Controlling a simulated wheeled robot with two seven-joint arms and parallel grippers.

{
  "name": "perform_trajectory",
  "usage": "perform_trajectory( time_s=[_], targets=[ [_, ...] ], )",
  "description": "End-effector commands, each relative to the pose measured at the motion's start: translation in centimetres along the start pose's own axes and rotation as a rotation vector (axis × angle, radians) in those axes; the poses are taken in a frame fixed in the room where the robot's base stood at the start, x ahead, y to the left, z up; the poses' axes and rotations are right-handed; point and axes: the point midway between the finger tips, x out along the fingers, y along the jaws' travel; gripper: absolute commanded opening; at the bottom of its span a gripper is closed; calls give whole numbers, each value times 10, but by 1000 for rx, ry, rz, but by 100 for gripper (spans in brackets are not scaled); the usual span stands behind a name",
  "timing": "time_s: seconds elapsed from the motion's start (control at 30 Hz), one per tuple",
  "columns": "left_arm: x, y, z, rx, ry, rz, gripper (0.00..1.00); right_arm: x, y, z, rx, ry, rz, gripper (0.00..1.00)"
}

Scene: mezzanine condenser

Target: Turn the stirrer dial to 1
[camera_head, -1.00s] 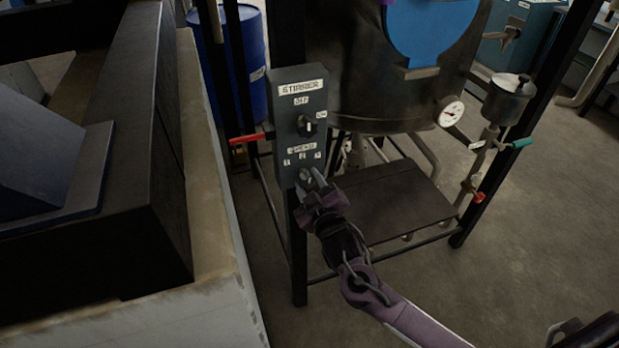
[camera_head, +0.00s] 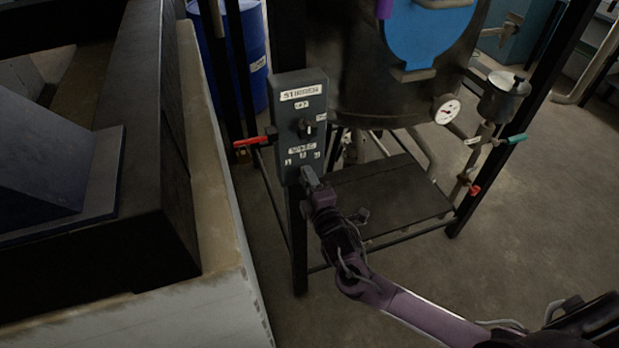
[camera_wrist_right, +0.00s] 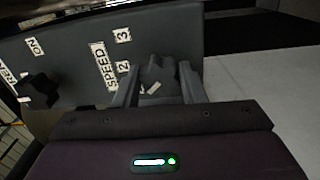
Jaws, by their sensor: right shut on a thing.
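The grey stirrer panel (camera_head: 288,118) is upright on a black post in the head view. Its speed dial sits low on the panel, largely hidden there by my right gripper (camera_head: 310,178). The wrist view shows the dial (camera_wrist_right: 158,72) between the two fingers of my right gripper (camera_wrist_right: 158,88), which is shut on it. A white mark on the dial slants toward the lower left of that view, on the side of the number 1. Labels SPEED, 2 and 3 (camera_wrist_right: 122,35) are readable; the 1 is mostly hidden by a finger. My left gripper is out of view.
An on/off knob (camera_head: 306,128) sits above the speed labels. A red-handled valve (camera_head: 256,141) sticks out left of the panel. A metal vessel (camera_head: 352,85) with a gauge (camera_head: 446,110) stands behind right. A dark low platform (camera_head: 390,203) lies below it.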

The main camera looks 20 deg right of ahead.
Motion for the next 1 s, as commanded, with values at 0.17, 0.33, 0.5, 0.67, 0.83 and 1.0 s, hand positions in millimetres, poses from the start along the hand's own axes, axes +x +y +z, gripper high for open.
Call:
perform_trajectory(
  time_s=[0.17, 0.33, 0.5, 0.67, 0.83, 1.0],
  targets=[
    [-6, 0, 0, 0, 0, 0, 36, 0, 2, 0, -89, 1, 1, 14],
    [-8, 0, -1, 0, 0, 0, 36, 0, 1, 0, -138, 1, 2, 14],
    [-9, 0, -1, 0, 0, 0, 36, 0, 0, 0, -159, 1, 1, 14],
    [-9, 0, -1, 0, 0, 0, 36, 0, 0, 0, -163, 1, 1, 14],
    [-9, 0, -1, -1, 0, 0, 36, 0, 0, 0, -163, 1, 1, 14],
    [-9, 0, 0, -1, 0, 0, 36, 0, 0, 0, -162, 1, 0, 53]
  ],
)
